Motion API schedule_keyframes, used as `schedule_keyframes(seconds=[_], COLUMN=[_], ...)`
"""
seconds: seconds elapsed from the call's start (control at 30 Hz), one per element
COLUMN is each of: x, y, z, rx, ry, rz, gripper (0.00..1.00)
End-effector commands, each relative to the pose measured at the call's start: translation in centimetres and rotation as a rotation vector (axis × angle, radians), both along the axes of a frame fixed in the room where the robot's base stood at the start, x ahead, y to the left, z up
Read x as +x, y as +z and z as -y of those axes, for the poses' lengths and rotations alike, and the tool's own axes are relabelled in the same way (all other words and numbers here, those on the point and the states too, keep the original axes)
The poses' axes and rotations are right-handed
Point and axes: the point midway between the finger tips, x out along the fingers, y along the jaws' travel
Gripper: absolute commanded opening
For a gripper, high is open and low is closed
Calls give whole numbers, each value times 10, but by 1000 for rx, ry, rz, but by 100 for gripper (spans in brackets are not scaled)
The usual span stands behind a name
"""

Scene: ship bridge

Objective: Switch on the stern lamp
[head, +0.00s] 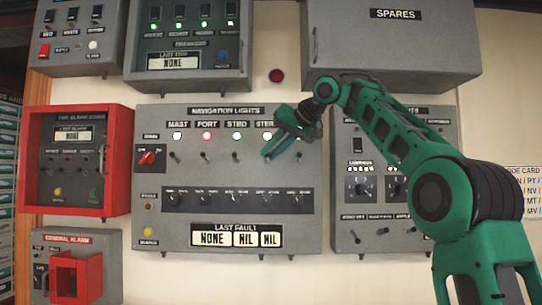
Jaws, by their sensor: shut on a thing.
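The grey navigation lights panel (222,175) hangs on the wall in the middle of the head view. Its top row has lamps labelled mast, port, stbd and stern. The mast lamp (177,136) shows white, the port lamp (207,135) red and the stbd lamp (236,135) pale. The stern lamp (266,135) looks bright too, close beside my gripper. Small toggle switches stand under the lamps. My green gripper (268,155) reaches in from the right and is shut at the stern switch position. Its fingers hide the stern switch and part of the row's right end.
A neighbouring toggle (299,155) stands close to the right of my gripper. A row of knobs (235,199) lies below. A grey panel (375,215) is partly behind my arm. A spares cabinet (392,45) juts out above. A red alarm box (75,160) is at left.

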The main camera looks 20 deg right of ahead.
Motion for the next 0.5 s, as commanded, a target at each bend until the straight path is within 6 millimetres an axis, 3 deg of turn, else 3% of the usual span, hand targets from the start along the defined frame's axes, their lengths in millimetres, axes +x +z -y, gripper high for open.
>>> schedule_keyframes(seconds=[0.1, 0.13, 0.2, 0.5], x=[1, 1, 1, 0], y=[1, 1, 1, 1], z=[-2, -2, -1, 0], rx=[4, 5, 4, 2], ry=[2, 2, 2, 1], rz=[3, 4, 3, 2], gripper=[0, 19, 32, 32])
